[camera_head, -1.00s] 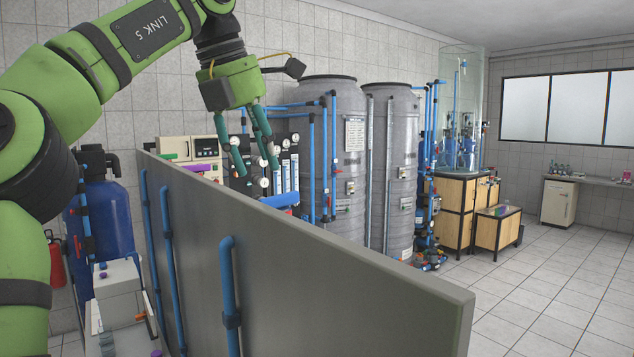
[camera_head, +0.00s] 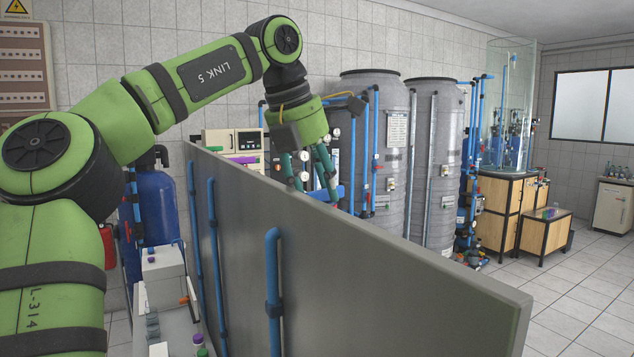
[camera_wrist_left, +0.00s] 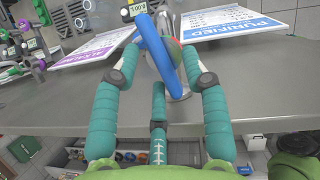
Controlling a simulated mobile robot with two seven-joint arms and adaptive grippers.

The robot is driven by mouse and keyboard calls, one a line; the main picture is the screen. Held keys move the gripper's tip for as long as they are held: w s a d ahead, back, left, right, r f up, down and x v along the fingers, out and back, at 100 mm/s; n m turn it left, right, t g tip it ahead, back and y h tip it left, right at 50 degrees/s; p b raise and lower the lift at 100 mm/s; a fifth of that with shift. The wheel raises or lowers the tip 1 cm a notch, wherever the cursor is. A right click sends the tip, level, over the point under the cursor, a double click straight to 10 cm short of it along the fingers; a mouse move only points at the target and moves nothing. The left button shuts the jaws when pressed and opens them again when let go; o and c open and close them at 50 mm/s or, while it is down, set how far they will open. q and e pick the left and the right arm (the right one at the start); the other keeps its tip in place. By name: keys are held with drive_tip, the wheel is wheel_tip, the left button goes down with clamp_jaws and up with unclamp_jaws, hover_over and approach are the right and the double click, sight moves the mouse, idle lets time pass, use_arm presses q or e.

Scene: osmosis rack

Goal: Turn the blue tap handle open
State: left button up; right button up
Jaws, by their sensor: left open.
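The blue tap handle (camera_wrist_left: 163,55) shows in the left wrist view as a slanted bar on a shiny metal tap (camera_wrist_left: 178,88) above a grey surface. My left gripper (camera_wrist_left: 161,62) is open, with its teal fingers around the handle, one to each side and a third below. Whether any finger touches it I cannot tell. In the head view, my left gripper (camera_head: 316,188) points down at the far side of the grey partition (camera_head: 360,260). My right gripper is not in view.
In the left wrist view, a blue-lettered "PURIFIED" sign (camera_wrist_left: 230,23) stands right of the tap and a purple-lettered sign (camera_wrist_left: 95,46) left. In the head view, grey tanks (camera_head: 432,160) stand behind the gripper. Open tiled floor (camera_head: 590,285) lies right.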

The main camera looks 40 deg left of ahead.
use_arm(q)
drive_tip(key=shift+s, duration=0.15)
clamp_jaws()
drive_tip(key=shift+a+m, duration=0.1)
drive_tip(key=shift+m, duration=0.3)
drive_tip(key=shift+a+m+h, duration=0.1)
drive_tip(key=shift+m+h, duration=0.5)
drive_tip(key=shift+m, duration=0.5)
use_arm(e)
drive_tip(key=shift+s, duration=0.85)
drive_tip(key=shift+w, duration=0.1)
use_arm(q)
unclamp_jaws()
drive_tip(key=shift+w, duration=0.3)
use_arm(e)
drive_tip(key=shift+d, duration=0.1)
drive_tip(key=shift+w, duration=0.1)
